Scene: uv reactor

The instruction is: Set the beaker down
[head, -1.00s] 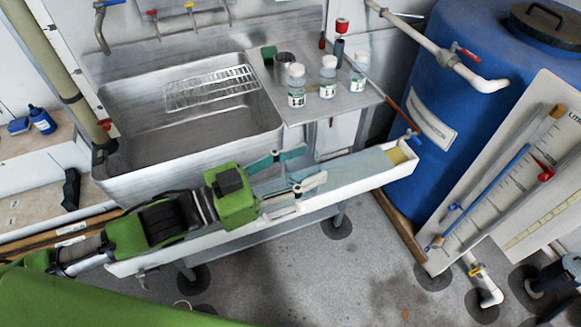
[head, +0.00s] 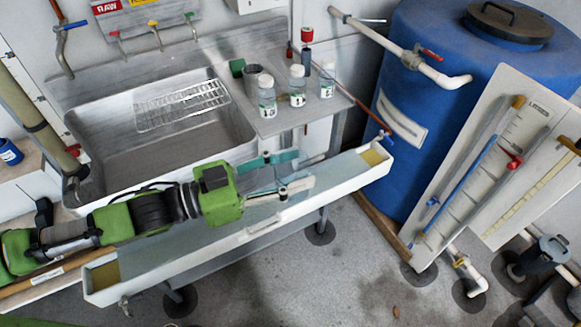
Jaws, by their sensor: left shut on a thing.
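My left gripper (head: 292,172) reaches in from the left, above the long white trough (head: 225,246), with its fingers pointing right. It is shut on a clear, see-through thing between its fingers, which appears to be the beaker (head: 262,177). The beaker's outline is faint against the grey-blue trough floor, and the green gripper body hides part of it. I cannot tell whether its base touches the trough. My right gripper is not in view.
A steel sink (head: 150,150) with a wire rack (head: 182,106) lies behind the trough. Several small bottles, including a clear one (head: 297,86), and a metal cup (head: 258,81) stand on the drainboard (head: 275,123). A blue barrel (head: 440,85) and a gauge board (head: 480,170) stand to the right.

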